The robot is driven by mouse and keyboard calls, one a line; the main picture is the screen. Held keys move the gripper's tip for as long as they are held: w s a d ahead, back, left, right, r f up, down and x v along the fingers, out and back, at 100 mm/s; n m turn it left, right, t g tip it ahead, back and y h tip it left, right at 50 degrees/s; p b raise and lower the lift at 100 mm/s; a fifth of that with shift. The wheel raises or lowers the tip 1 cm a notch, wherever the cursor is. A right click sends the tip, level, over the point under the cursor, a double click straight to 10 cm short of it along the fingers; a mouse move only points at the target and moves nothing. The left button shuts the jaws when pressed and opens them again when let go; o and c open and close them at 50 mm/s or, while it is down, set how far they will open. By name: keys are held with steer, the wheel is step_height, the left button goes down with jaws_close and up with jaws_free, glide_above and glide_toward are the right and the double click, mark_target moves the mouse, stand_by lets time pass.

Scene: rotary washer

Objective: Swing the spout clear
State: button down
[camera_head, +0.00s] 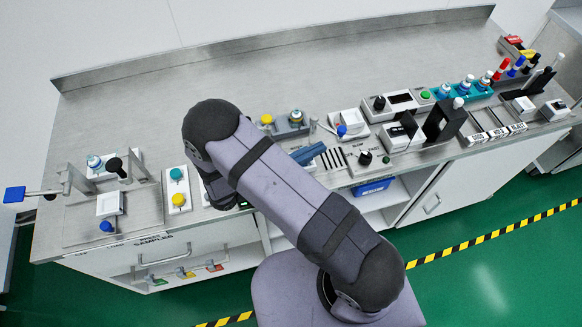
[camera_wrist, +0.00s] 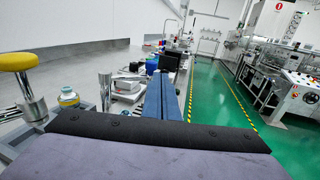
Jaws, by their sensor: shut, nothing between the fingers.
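My gripper shows in the wrist view (camera_wrist: 164,97) as two blue-grey fingers side by side, shut with nothing between them. In the head view the fingers (camera_head: 303,155) stick out to the right from behind my arm, over a slotted panel (camera_head: 328,157). A yellow round knob (camera_wrist: 17,61) on a metal post stands at the left of the wrist view, apart from the fingers. Beside it are a yellow-and-teal capped piece (camera_wrist: 68,97) and an upright metal post (camera_wrist: 105,90). I cannot tell which part is the spout; my arm hides part of this station.
A blue-ended lever (camera_head: 15,194) juts past the bench's left edge. Knobs, a bottle rack (camera_head: 465,88) and a black upright stand (camera_head: 445,119) fill the right front. A blue bin (camera_head: 372,187) sits below. The bench's back strip is clear.

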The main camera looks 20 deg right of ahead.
steer(key=s+b+v, duration=0.1)
steer(key=b+v, duration=0.2)
steer(key=v, duration=0.5)
steer(key=shift+s, duration=0.3)
steer(key=shift+d, duration=0.1)
